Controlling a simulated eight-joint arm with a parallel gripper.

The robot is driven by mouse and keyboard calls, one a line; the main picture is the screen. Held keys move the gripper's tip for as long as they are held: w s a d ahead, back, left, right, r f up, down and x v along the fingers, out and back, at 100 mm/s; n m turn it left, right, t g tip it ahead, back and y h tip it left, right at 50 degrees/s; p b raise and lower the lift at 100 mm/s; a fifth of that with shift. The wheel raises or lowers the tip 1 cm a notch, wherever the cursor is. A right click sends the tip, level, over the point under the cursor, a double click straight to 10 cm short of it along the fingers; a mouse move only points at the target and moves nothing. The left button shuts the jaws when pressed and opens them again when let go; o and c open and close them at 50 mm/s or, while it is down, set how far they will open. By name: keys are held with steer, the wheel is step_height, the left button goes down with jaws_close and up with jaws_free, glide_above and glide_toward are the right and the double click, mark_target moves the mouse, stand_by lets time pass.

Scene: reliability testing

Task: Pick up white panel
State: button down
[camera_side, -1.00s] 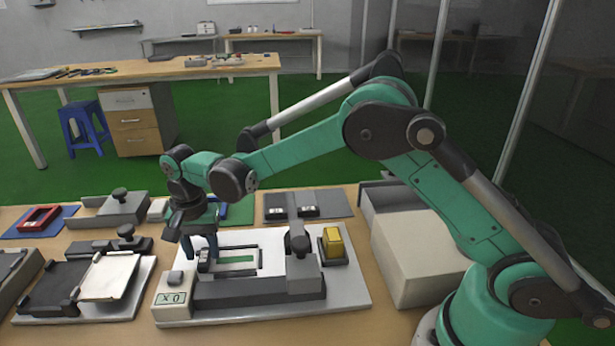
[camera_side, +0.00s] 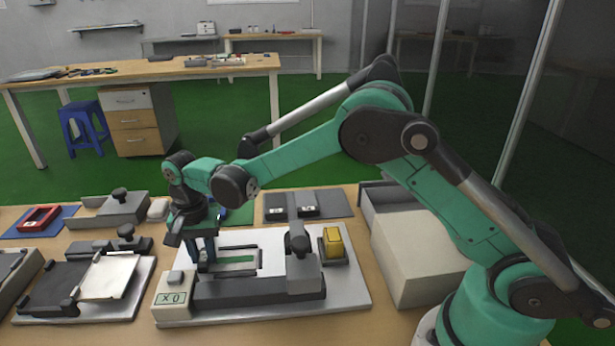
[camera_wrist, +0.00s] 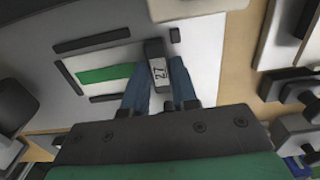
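A plain white panel (camera_side: 108,275) lies on the dark-railed fixture at the left in the side view. A second white panel with a green strip (camera_side: 239,262) lies flat inside dark rails on the central white plate; it also shows in the wrist view (camera_wrist: 100,74). My gripper (camera_side: 203,262) is over the left end of this second panel, away from the plain one. In the wrist view, its blue fingers (camera_wrist: 163,75) stand on either side of a small dark block with a white numbered label (camera_wrist: 158,68). Whether they grip it is unclear.
A beige box with a small display (camera_side: 174,296) and a dark bar (camera_side: 245,291) stand in front of the central panel. A dark upright clamp (camera_side: 300,262) and a yellow block (camera_side: 333,242) are to its right. A large beige box (camera_side: 425,260) stands further right.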

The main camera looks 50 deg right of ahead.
steer(key=shift+r, duration=2.55)
